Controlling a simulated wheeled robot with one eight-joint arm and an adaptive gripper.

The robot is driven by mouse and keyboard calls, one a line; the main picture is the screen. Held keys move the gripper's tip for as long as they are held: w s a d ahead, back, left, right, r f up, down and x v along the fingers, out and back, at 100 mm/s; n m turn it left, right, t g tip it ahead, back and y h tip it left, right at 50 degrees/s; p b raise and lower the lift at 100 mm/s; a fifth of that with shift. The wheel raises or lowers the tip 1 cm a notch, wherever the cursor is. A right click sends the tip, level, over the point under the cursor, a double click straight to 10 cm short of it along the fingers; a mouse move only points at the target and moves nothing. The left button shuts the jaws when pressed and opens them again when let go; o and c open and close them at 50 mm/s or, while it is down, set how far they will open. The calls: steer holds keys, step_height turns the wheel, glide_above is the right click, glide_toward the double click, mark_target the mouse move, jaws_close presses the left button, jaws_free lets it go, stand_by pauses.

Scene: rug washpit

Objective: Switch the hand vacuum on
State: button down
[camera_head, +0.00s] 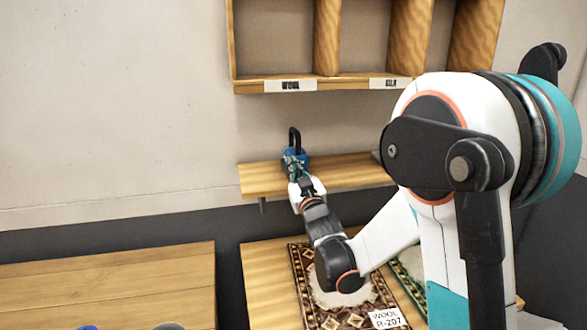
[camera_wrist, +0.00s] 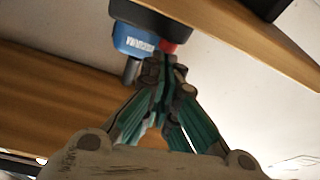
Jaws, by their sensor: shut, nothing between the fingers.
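The hand vacuum (camera_head: 292,155) is a blue body with a black looped handle, standing on a narrow wooden wall shelf. In the wrist view the hand vacuum (camera_wrist: 133,40) shows its blue side with white lettering, a black part above and a small red part at its right. My gripper (camera_head: 299,180) is in front of the vacuum and hides part of it in the head view. In the wrist view my gripper (camera_wrist: 164,62) is shut and empty, its fingertips close to the red part. I cannot tell whether they touch it.
The vacuum stands on the wall shelf (camera_head: 350,175). A wooden cubby unit (camera_head: 275,84) labelled WOOL and SILK hangs above. Below, a patterned rug (camera_head: 300,262) with a WOOL R-207 tag (camera_head: 388,318) lies on a wooden table. Another wooden table (camera_head: 110,285) stands at the left, mostly clear.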

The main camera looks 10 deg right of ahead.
step_height(320, 180, down, 2)
steer(key=shift+s+b, duration=0.15)
steer(key=shift+b, duration=0.55)
steer(key=shift+r, duration=0.1)
steer(key=r+p, duration=0.3)
steer(key=r, duration=0.1)
steer(key=shift+w+a, duration=0.2)
steer(key=shift+a, duration=0.05)
steer(key=p+v, duration=0.1)
steer(key=v, duration=0.9)
